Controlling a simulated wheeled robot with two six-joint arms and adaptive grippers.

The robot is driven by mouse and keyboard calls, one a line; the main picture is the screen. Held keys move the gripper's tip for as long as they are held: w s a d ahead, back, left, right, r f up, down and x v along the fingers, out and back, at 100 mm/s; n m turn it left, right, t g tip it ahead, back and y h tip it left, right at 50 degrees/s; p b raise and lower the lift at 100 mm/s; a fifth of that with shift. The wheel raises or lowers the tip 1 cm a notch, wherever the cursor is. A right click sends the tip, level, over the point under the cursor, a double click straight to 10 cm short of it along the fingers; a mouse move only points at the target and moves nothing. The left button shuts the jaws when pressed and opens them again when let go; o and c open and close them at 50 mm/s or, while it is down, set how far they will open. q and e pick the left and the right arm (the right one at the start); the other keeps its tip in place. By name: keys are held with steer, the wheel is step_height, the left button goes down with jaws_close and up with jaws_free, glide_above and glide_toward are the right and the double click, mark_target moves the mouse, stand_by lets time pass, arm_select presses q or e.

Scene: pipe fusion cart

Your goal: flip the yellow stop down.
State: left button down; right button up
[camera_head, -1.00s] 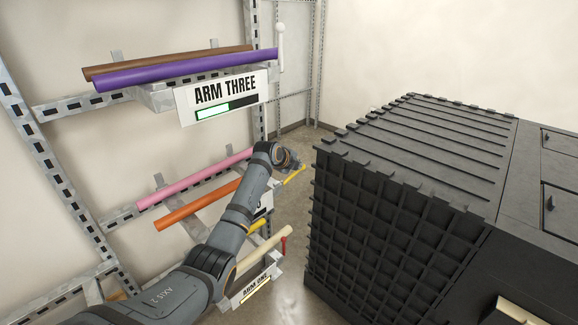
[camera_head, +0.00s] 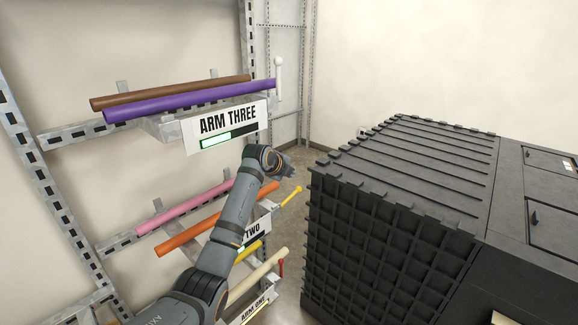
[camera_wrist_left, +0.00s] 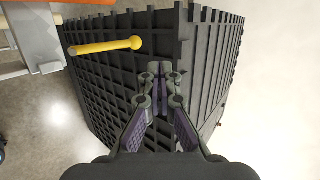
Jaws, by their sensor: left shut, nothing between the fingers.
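The yellow stop (camera_head: 291,197) is a thin rod with a round knob at its tip. It sticks out from the front end of the ARM TWO rack arm, angled up to the right in the head view. It also shows in the left wrist view (camera_wrist_left: 105,46), up and left of the fingers and apart from them. My left gripper (camera_head: 288,170) is above the stop, small and partly hidden by its wrist. In the left wrist view its fingers (camera_wrist_left: 160,72) are together with nothing between them. My right gripper is not in view.
A black ribbed cart (camera_head: 400,220) stands close to the right of the stop. The ARM THREE sign (camera_head: 228,125) and purple pipe (camera_head: 190,101) are above my left arm. A white stop (camera_head: 278,78) stands upright there; a red stop (camera_head: 281,267) is on the lowest arm.

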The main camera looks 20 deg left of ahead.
arm_select(q)
steer(key=r, duration=0.2)
steer(key=d+r+b, duration=0.1)
steer(key=r, duration=0.1)
steer(key=shift+s+r, duration=0.1)
steer(key=shift+s, duration=0.1)
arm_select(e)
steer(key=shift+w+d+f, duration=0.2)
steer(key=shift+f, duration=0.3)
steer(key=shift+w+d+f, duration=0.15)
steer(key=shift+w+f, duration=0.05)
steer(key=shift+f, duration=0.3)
